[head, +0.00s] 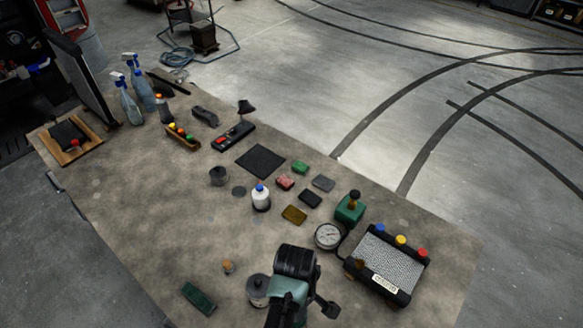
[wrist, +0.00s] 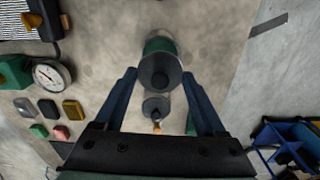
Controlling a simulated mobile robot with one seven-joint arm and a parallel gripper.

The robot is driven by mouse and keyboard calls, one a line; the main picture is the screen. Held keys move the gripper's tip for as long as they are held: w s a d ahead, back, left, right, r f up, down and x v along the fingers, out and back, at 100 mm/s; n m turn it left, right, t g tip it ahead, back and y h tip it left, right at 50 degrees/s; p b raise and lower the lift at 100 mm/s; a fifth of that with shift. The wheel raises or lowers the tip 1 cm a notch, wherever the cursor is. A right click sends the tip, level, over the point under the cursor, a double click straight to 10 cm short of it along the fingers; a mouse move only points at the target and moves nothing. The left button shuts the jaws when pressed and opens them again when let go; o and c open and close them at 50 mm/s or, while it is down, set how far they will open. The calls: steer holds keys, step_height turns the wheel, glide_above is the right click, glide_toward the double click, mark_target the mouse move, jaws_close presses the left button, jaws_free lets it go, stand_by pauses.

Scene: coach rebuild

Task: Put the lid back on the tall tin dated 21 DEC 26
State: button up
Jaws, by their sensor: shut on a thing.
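My gripper (wrist: 160,76) shows in the wrist view with its two blue fingers on either side of a dark round lid (wrist: 161,75), shut on it. Directly behind the lid in that view is a tall tin with a green band (wrist: 160,45). The lid covers its top, and I cannot tell whether it is seated or held just above. A second grey tin (wrist: 156,106) stands close by; it also shows in the head view (head: 257,291), left of my arm. My arm hides the fingertips in the head view. No date is readable.
A cork-coloured piece (head: 228,266) and a green block (head: 198,298) lie left of the grey tin. A gauge (head: 328,236) and a box with coloured knobs (head: 387,265) stand to the right. A white bottle (head: 261,199) and small pot (head: 218,176) are farther back. Bare bench lies at left.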

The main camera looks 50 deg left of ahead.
steer(key=shift+d+f+b, duration=0.15)
steer(key=shift+f+b, duration=0.25)
steer(key=shift+f, duration=0.75)
step_height(320, 180, down, 4)
steer(key=b, duration=0.3)
steer(key=shift+b, duration=0.3)
steer(key=shift+p, duration=0.45)
steer(key=shift+f, duration=0.15)
stand_by(1.8)
steer(key=o, duration=1.3)
steer(key=shift+p, duration=0.3)
